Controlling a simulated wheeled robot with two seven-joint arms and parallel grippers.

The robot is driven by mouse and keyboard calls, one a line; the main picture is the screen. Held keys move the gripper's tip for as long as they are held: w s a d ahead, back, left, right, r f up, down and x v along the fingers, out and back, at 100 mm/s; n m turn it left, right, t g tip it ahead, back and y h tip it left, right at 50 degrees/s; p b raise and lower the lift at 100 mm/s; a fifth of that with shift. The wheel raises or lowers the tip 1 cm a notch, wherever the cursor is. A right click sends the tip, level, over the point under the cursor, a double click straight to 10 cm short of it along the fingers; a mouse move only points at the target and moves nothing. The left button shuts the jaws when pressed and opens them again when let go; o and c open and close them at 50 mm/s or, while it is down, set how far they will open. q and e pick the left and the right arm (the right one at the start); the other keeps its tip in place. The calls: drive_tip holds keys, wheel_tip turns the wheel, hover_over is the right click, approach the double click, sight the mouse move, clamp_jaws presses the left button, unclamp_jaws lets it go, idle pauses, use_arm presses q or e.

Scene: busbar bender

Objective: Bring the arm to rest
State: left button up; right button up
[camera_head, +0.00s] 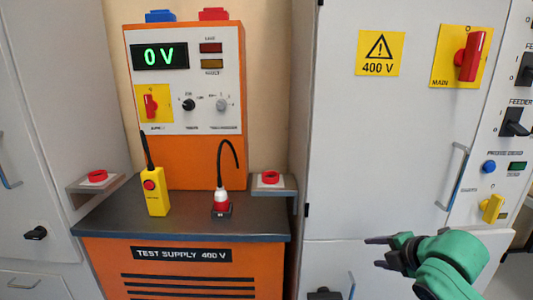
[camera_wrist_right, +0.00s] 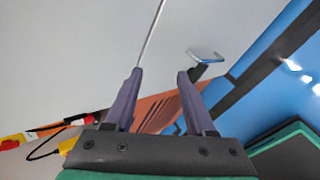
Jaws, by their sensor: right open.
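My right gripper (camera_head: 377,252) is at the lower right of the head view, on a green arm that comes in from the right edge. It is in front of the lower part of the grey cabinet (camera_head: 375,140). In the right wrist view its two dark fingers (camera_wrist_right: 158,82) stand apart with nothing between them. My left gripper is not in either view.
An orange test supply (camera_head: 190,165) reads 0 V, with a yellow pendant (camera_head: 155,192) and a red-and-white plug (camera_head: 221,203) on its dark top (camera_head: 185,218). The cabinet has a red main switch (camera_head: 470,56) and a long handle (camera_head: 459,178).

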drive_tip(key=s+a+f+m+g, duration=0.2)
drive_tip(key=s+a+f+m, duration=0.1)
drive_tip(key=s+f+m, duration=0.3)
drive_tip(key=s+a+f+m+g, duration=0.15)
drive_tip(key=s+f+m, duration=0.25)
drive_tip(key=f, duration=0.4)
drive_tip(key=s+f+m+g+h, duration=0.1)
drive_tip(key=s+f+m, duration=0.2)
drive_tip(key=s+m, duration=0.3)
drive_tip(key=s+f+m+g, duration=0.2)
drive_tip(key=s+f+m, duration=0.15)
drive_tip(key=s, duration=0.35)
wheel_tip(320, 180, down, 16)
drive_tip(key=s+p, duration=0.2)
drive_tip(key=p, duration=0.5)
drive_tip(key=s+d+f+g+p, duration=0.2)
drive_tip(key=s+f+p, duration=0.3)
drive_tip(key=s+f, duration=0.4)
drive_tip(key=s, duration=0.7)
drive_tip(key=shift+s+d+f+h, duration=0.2)
drive_tip(key=shift+s+h, duration=0.1)
drive_tip(key=shift+s, duration=0.1)
